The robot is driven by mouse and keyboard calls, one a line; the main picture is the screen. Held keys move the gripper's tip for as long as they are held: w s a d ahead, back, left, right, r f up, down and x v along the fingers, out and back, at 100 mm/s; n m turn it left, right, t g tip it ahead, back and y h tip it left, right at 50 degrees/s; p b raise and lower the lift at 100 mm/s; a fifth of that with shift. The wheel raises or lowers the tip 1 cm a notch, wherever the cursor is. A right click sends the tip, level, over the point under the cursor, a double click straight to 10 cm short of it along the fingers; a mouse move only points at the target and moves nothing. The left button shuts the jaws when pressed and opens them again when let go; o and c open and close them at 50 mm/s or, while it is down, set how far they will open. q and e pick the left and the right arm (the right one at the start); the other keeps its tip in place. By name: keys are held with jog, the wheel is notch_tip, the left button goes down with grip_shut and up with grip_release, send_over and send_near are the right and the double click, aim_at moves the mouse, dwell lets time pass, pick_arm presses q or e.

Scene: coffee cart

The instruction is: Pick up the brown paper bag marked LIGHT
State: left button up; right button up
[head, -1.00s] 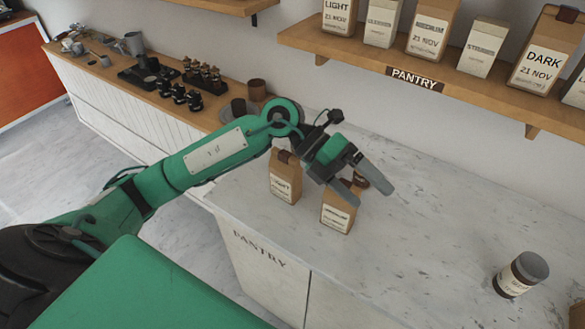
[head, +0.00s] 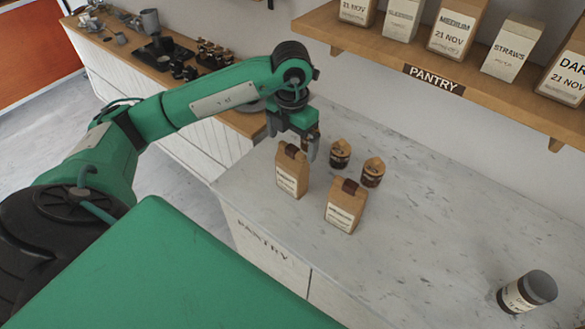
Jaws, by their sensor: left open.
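Two brown paper bags stand upright on the pale marble counter (head: 430,215). The left bag (head: 291,177) has a dark folded top and a white label; its print is blurred now but looked like LIGHT a second ago. The right bag (head: 345,207) has a similar label, blurred, which looked like MEDIUM. My left gripper (head: 292,143) points down, open and empty, at the top of the left bag. One finger shows on each side of the bag's top in the picture; contact cannot be told. My right gripper is not in view.
Two small dark jars (head: 340,153) (head: 372,172) stand behind the bags. The PANTRY shelf (head: 390,50) above holds several bags and boxes. A wooden counter with coffee gear (head: 150,50) lies at the back left. The counter's right part is mostly clear.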

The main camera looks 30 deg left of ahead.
aim_at(292, 159)
pick_arm(q)
notch_tip(292, 159, down, 2)
jog(key=shift+f, duration=0.25)
jog(key=shift+w+f+p, duration=0.1)
jog(key=shift+f+p, duration=0.05)
jog(key=shift+p, duration=0.35)
notch_tip(292, 159, down, 4)
jog(key=shift+w+a+f+p, duration=0.1)
jog(key=shift+w+p, duration=0.05)
jog(key=shift+p, duration=1)
jog(key=shift+f, duration=0.35)
jog(key=c, duration=1.5)
jog(key=shift+c, duration=0.2)
jog(key=shift+r, duration=0.1)
